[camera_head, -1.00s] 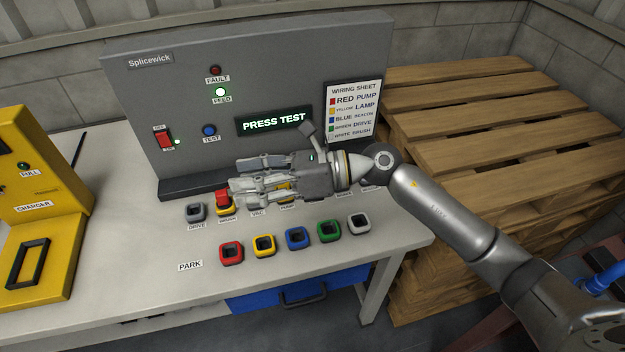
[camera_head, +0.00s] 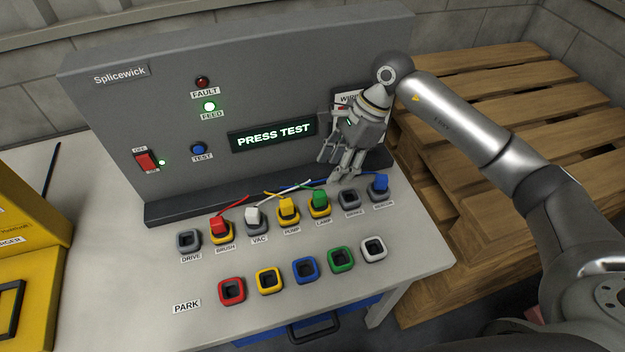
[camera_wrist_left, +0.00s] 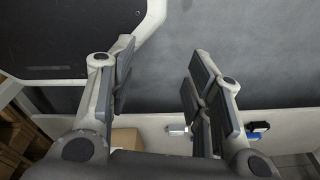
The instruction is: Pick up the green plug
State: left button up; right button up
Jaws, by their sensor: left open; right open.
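The green plug (camera_head: 319,199) sits upright in the socket labelled LAMP, in the back row on the bench, with a green cable running back from it. My right gripper (camera_head: 338,170) is open and empty, pointing down behind and a little right of the green plug, in front of the grey panel. It is apart from the plug. My left gripper shows in the left wrist view (camera_wrist_left: 160,85), open and empty; it is not in the head view.
Beside the green plug are the yellow plug (camera_head: 288,209) at PUMP and an empty socket (camera_head: 350,199). A blue plug (camera_head: 380,184) stands further right. White (camera_head: 253,216) and red (camera_head: 219,226) plugs stand left. Coloured park sockets (camera_head: 305,270) line the front.

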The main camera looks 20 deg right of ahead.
aim_at(320, 193)
jog(key=p+x, duration=0.1)
jog(key=x, duration=0.4)
jog(key=shift+s+d, duration=0.1)
jog(key=shift+f+p, duration=0.3)
jog(key=shift+p, duration=0.05)
jog(key=p+x, duration=0.2)
jog(key=x, duration=0.2)
jog(key=shift+f, duration=0.2)
jog(key=shift+w+f, duration=0.25)
jog(key=c, duration=0.4)
pick_arm(q)
jog(key=r, duration=0.1)
jog(key=s+r, duration=0.1)
jog(key=r, duration=0.1)
jog(key=shift+s+r, duration=0.1)
jog(key=shift+r, duration=0.2)
pick_arm(e)
grip_shut()
